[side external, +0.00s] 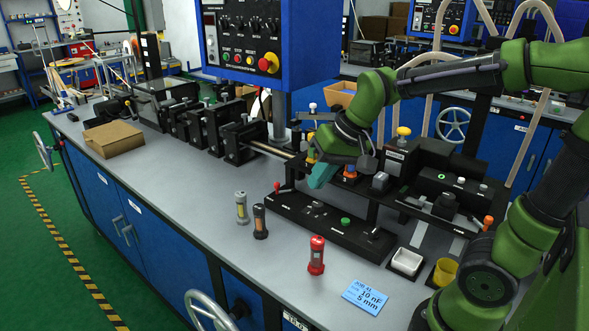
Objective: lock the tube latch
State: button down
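My gripper (322,176), with teal fingers, points down and left above the long black fixture (312,217) at the middle of the bench. From this side I cannot tell whether its fingers are open or shut. The fixture has a small red-topped lever (277,187) at its left end and a green button (346,222). I cannot tell which part is the tube latch; it may be hidden behind my gripper. A red tube (316,255), a grey-and-yellow tube (241,208) and a black-and-orange tube (260,221) stand upright on the bench in front.
A blue note (366,296), a white tray (406,262) and a yellow cup (444,271) are near the front right edge. A blue control panel (262,40) hangs above the bench. A cardboard box (113,139) lies at the left. The front-left bench top is mostly clear.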

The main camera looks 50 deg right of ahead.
jog(key=w+d+f+m+h, duration=0.1)
jog(key=w+d+f, duration=0.1)
jog(key=w+d, duration=0.3)
jog(key=w+d+f+m+g+h, duration=0.1)
jog(key=w+d, duration=0.4)
jog(key=w, duration=0.7)
jog(key=w+d+f+m+g+h, duration=0.1)
jog(key=w+d+f+h, duration=0.1)
jog(key=w+d, duration=0.3)
jog(key=w+f, duration=0.1)
jog(key=w, duration=0.2)
jog(key=shift+w+m, duration=0.3)
jog(key=shift+s+a+f, duration=0.1)
jog(key=shift+f, duration=2.35)
jog(key=shift+s+a+f, duration=0.1)
jog(key=shift+f, duration=2.3)
